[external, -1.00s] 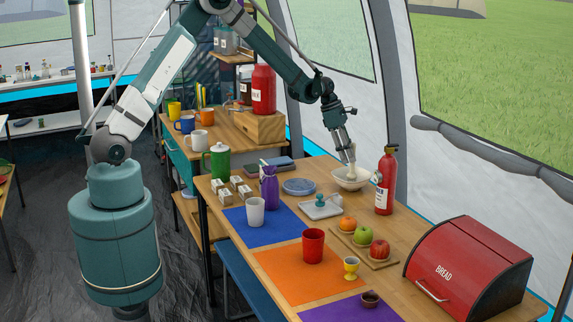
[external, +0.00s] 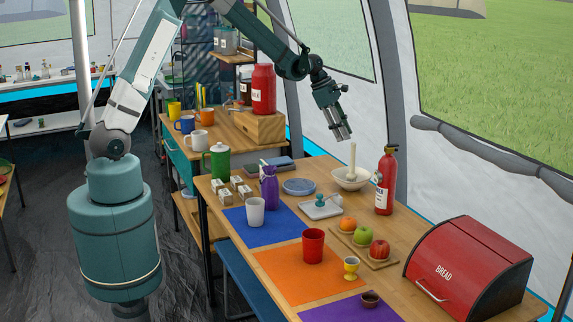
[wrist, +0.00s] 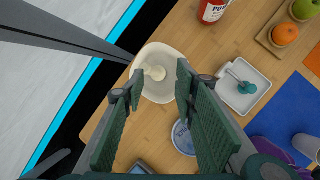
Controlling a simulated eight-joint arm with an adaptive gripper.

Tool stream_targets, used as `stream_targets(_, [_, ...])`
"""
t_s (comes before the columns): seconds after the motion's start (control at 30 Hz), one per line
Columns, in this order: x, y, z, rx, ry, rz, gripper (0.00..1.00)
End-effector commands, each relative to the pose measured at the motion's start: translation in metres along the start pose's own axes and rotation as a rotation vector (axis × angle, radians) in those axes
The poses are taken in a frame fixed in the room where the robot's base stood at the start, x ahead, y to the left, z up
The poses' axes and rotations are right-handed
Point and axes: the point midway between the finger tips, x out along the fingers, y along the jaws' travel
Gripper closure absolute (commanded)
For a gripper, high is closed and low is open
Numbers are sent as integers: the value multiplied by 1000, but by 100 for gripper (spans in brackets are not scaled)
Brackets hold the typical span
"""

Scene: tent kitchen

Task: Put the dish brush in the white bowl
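The white bowl (external: 341,183) sits at the far side of the wooden table, also seen in the wrist view (wrist: 151,52). A small teal knobbed thing (external: 320,200), which looks like a dish brush, lies on a square white dish (external: 333,212). My gripper (external: 343,137) is open and empty, above and left of the bowl, touching nothing.
A red extinguisher-like bottle (external: 384,180) stands just right of the bowl. A fruit board (external: 383,265) and red bread box (external: 468,270) are nearer. The tent wall runs close behind the table.

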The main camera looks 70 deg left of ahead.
Motion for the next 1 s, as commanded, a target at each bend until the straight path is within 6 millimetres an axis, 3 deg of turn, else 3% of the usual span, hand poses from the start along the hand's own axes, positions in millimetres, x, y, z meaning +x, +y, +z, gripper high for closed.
stream_targets(0.4, [-86, -48, 21, 297, 24, 37, 71])
stream_targets(1.0, [-192, -126, 30, 726, 74, 83, 71])
